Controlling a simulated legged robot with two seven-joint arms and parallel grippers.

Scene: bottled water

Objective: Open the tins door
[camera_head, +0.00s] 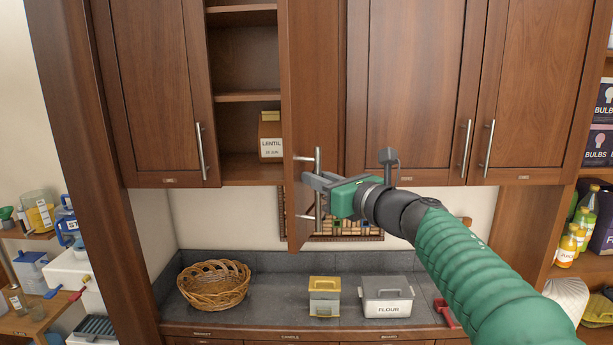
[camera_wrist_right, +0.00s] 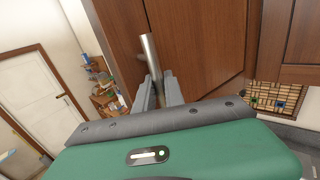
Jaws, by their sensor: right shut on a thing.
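A wooden cabinet door (camera_head: 299,115) in the upper row stands swung open toward me, its edge side facing the head camera. Its metal bar handle (camera_head: 317,160) is upright and also shows in the right wrist view (camera_wrist_right: 151,52). My right gripper (camera_head: 310,182) is shut on this handle, with its fingers (camera_wrist_right: 159,92) on either side of the bar. The open cabinet (camera_head: 245,60) has shelves, with a box labelled LENTIL (camera_head: 271,148) on a lower one. Labels under the doors are too small to read. My left gripper is not in view.
A shut door (camera_head: 160,90) is left of the opening and two shut doors (camera_head: 415,90) are to the right. Below, the counter (camera_head: 250,314) holds a wicker basket (camera_head: 214,284), a yellow-lidded tin (camera_head: 324,297) and a FLOUR container (camera_head: 387,296).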

